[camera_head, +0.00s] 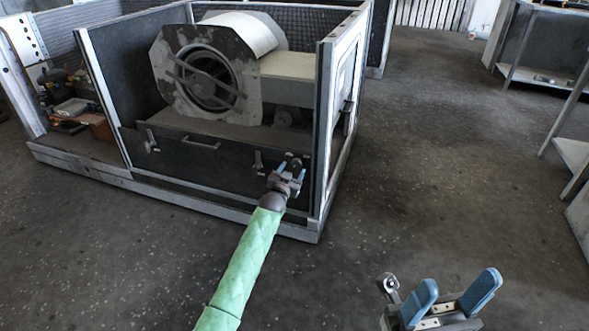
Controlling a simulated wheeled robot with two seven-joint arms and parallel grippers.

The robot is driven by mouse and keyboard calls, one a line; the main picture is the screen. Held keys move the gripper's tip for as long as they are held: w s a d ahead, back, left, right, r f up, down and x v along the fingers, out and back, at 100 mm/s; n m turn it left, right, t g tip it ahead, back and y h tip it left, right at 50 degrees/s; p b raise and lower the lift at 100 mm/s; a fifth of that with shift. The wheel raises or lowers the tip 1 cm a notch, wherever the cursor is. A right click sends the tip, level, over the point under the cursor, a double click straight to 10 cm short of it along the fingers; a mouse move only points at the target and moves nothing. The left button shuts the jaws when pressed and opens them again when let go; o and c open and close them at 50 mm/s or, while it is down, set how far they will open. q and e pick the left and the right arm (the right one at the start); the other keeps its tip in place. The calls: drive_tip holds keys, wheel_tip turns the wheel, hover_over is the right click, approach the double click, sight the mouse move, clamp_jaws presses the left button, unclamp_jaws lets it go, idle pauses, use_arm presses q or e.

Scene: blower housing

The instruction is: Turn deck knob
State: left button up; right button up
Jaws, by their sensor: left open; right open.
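The blower housing (212,75) stands in an open-fronted metal cabinet, with a round grille on its face. The dark front panel (195,165) below it carries a small pale knob or latch at the left (151,141) and another at the right (258,162). I cannot tell which is the deck knob. My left gripper (290,168), on a green-sleeved arm, is open in front of the panel's right end, just right of the right knob. Whether it touches anything is unclear. My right gripper (456,296) is open and empty above the floor at the lower right, away from the cabinet.
A bar handle (202,144) sits on the panel between the knobs. A pale cabinet post (322,130) stands close to the right of my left gripper. Assorted items (72,107) fill the left bay. Clear floor (430,150) lies right of the cabinet, with benches beyond.

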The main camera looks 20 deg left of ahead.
sight(296, 164)
use_arm(q)
drive_tip(key=shift+w, duration=1.5)
